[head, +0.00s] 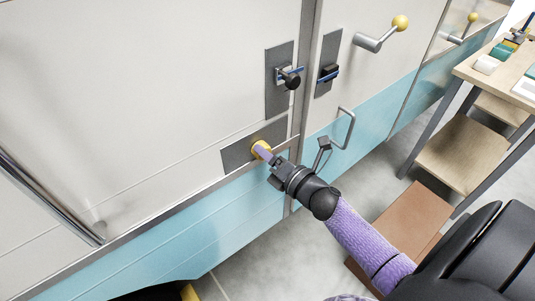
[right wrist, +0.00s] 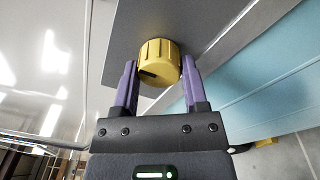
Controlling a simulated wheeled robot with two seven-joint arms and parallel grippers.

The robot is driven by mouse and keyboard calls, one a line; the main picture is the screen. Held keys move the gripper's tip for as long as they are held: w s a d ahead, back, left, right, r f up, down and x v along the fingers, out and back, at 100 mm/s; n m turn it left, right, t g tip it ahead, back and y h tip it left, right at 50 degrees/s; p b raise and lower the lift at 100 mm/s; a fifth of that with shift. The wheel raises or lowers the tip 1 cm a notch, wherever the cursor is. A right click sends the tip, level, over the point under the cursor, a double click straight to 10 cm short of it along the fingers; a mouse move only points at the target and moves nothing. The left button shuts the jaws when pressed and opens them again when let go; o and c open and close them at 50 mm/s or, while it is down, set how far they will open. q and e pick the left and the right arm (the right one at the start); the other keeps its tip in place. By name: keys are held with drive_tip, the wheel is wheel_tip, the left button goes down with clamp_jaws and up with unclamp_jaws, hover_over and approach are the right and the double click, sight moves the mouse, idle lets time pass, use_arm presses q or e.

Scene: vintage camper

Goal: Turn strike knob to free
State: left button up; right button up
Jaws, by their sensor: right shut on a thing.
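The strike knob is a ribbed yellow knob (head: 258,146) on a dark grey plate (head: 234,156), low on the camper's side by the door edge. In the right wrist view the knob (right wrist: 158,58) shows a dark mark on its face. My right gripper (head: 264,154) is at the knob, with its purple fingers on either side of it, shut on it. The fingers hide part of the knob in the head view. My left gripper is not in view.
Above the knob are two dark latch plates, one with a black round knob (head: 292,81). A grey pull handle (head: 346,128) and a yellow-balled lever (head: 400,23) are to the right. A wooden table (head: 490,68) and a brown step (head: 416,217) stand at right.

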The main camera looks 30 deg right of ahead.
clamp_jaws()
